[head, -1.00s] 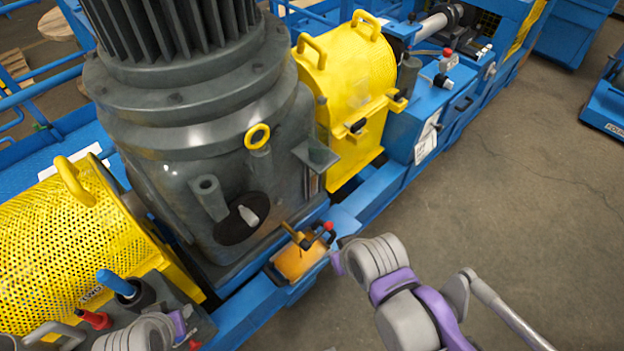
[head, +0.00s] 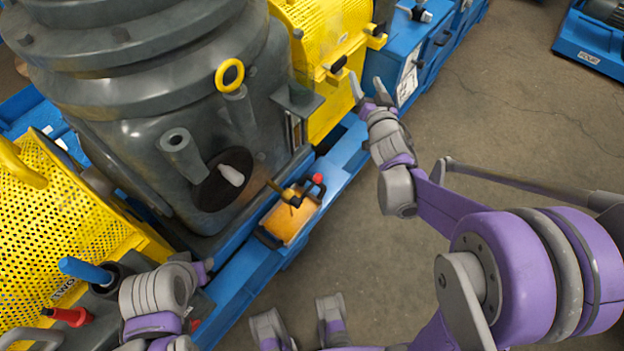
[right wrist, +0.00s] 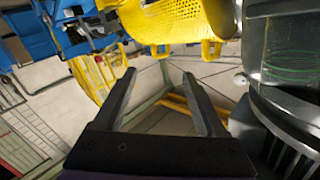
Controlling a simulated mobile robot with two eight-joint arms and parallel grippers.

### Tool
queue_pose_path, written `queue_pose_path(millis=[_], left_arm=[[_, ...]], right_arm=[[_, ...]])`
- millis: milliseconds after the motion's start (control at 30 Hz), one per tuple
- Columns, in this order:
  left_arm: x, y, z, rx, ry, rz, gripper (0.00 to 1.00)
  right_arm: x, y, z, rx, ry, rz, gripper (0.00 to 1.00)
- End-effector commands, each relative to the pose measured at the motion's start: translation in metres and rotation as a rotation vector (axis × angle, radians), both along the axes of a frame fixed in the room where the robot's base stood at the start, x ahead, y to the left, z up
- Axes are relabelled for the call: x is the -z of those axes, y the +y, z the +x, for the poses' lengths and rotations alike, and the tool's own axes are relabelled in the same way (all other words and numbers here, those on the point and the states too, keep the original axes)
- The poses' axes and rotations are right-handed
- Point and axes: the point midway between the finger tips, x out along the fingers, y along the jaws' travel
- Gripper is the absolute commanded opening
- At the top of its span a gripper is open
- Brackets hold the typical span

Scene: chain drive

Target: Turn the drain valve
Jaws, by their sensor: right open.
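The drain valve (head: 290,196) is a small brass and black fitting on a short pipe at the foot of the big grey gearbox (head: 205,120) in the head view. A red knob (head: 318,179) on a lever sits beside it, over an amber tray (head: 286,222). My right gripper (head: 368,88) is open and empty, above and to the right of the valve, near the yellow guard. In the right wrist view its dark fingers (right wrist: 158,78) are spread with nothing between them. My left arm's end (head: 203,270) is at lower left; its fingers cannot be made out.
A yellow perforated guard (head: 325,45) stands behind the right gripper, and another (head: 55,235) is at left. A blue base frame (head: 345,165) runs along the machine. A blue-handled lever (head: 85,270) and a red one (head: 65,317) are near my left arm.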

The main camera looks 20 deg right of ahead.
Motion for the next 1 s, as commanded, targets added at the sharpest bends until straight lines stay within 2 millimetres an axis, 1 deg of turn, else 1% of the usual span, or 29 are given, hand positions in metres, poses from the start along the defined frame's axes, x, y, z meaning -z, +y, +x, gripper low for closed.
queue_pose_path(millis=[33,67,133,167,267,333,367,400,467,500,567,600,700,800,833,900,1000], left_arm=[[0.014,0.0,-0.001,0.0,0.004,0.0,0.38],[0.018,0.0,-0.001,0.0,0.006,0.0,0.38],[0.029,0.0,-0.001,0.0,0.009,0.0,0.38],[0.033,0.0,-0.002,0.0,0.01,0.0,0.38],[0.049,0.0,-0.002,0.0,0.016,0.0,0.38],[0.06,0.0,-0.001,0.0,0.02,0.0,0.38],[0.065,0.0,-0.001,0.0,0.021,0.0,0.38],[0.072,0.0,-0.001,0.0,0.023,0.0,0.38],[0.081,0.0,-0.001,0.0,0.027,0.0,0.38],[0.087,0.0,0.0,0.0,0.029,0.0,0.38],[0.095,0.0,0.0,0.0,0.032,0.0,0.38],[0.1,0.0,0.001,0.0,0.033,0.0,0.38],[0.109,0.0,0.001,0.0,0.036,0.0,0.38],[0.113,0.0,0.002,0.0,0.038,0.0,0.38],[0.113,0.0,0.002,0.0,0.038,0.0,0.38],[0.114,0.0,0.002,0.0,0.038,0.0,0.38],[0.114,0.0,0.002,0.0,0.038,0.0,0.38]], right_arm=[[0.019,-0.003,0.015,-0.043,-0.057,0.019,0.73],[0.025,-0.002,0.021,-0.077,-0.09,0.034,0.73],[0.046,0.002,0.033,-0.166,-0.152,0.071,0.73],[0.056,0.005,0.037,-0.207,-0.174,0.088,0.73],[0.1,0.014,0.042,-0.358,-0.213,0.15,0.73],[0.137,0.021,0.04,-0.474,-0.213,0.199,0.73],[0.155,0.024,0.037,-0.522,-0.206,0.221,0.73],[0.18,0.029,0.032,-0.59,-0.189,0.252,0.73],[0.22,0.035,0.021,-0.687,-0.15,0.3,0.73],[0.246,0.039,0.012,-0.748,-0.117,0.334,0.73],[0.284,0.043,-0.003,-0.829,-0.061,0.38,0.73],[0.306,0.046,-0.013,-0.876,-0.022,0.41,0.73],[0.352,0.051,-0.037,-0.964,0.069,0.472,0.73],[0.378,0.054,-0.052,-1.013,0.132,0.51,0.73],[0.382,0.055,-0.055,-1.022,0.143,0.518,0.73],[0.387,0.057,-0.059,-1.034,0.16,0.528,0.73],[0.388,0.065,-0.055,-1.04,0.165,0.531,0.73]])
